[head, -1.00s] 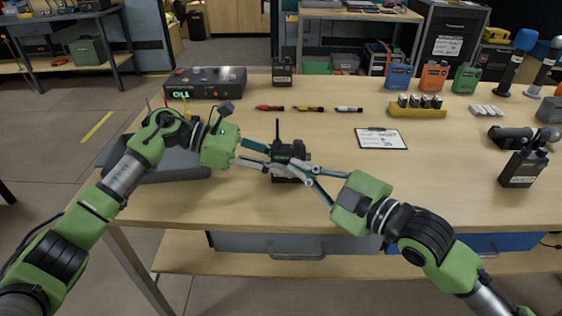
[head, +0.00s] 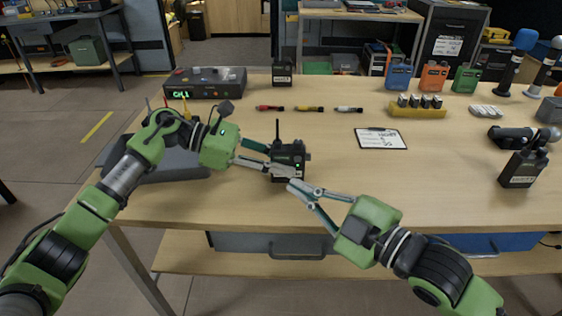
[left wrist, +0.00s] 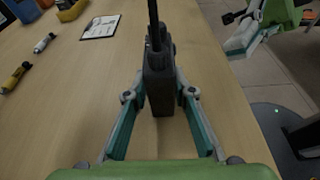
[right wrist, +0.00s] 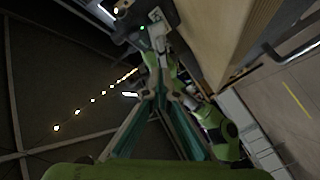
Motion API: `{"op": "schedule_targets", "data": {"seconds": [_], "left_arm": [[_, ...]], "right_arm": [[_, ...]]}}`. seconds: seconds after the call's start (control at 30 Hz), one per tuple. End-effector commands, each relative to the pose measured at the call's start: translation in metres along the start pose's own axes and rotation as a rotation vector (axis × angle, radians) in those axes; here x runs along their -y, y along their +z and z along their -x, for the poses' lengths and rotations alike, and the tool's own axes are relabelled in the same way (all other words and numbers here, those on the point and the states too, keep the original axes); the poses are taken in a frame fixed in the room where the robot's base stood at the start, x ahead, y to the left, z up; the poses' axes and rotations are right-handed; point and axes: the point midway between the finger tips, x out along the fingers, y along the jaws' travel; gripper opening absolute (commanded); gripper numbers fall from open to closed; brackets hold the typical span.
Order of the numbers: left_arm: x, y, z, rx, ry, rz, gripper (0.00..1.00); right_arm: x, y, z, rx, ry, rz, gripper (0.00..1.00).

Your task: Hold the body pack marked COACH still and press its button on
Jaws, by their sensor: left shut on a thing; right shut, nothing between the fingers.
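A black body pack (head: 289,158) with an antenna stands upright near the front of the table. A small green light shows on its front; I cannot read its label. My left gripper (head: 275,162) is shut on the pack from the left. In the left wrist view the pack (left wrist: 158,82) sits between the two fingers. My right gripper (head: 292,186) is shut and empty, its fingertips just below and in front of the pack. In the right wrist view its closed fingers (right wrist: 160,62) point towards the dark pack, where a green light shows.
Another black pack (head: 283,72) stands at the back, and one (head: 521,167) at the right. A receiver (head: 205,83) with a green display is at back left. Markers (head: 310,109), a clipboard (head: 381,138) and a yellow battery holder (head: 418,111) lie behind.

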Motion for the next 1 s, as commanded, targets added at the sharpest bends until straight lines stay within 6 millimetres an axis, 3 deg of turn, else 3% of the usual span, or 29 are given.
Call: {"op": "schedule_targets", "data": {"seconds": [0.4,0.43,0.5,0.83,1.0], "left_arm": [[0.0,-0.001,0.0,-0.001,0.0,0.001,0.0],[0.0,-0.001,0.0,-0.001,0.0,0.001,0.32],[0.0,-0.001,0.0,-0.001,0.0,0.001,0.43],[0.0,0.0,0.001,-0.001,0.0,0.0,0.43],[-0.001,0.0,0.019,-0.001,0.003,0.001,0.43]], "right_arm": [[0.005,-0.006,0.008,0.001,0.001,0.0,0.0],[0.005,-0.006,0.008,0.001,0.001,0.0,0.0],[0.005,-0.006,0.008,0.0,0.001,0.0,0.0],[0.005,-0.006,0.008,0.0,0.001,0.0,0.0],[0.005,-0.006,0.008,0.0,0.001,0.0,0.0]]}}
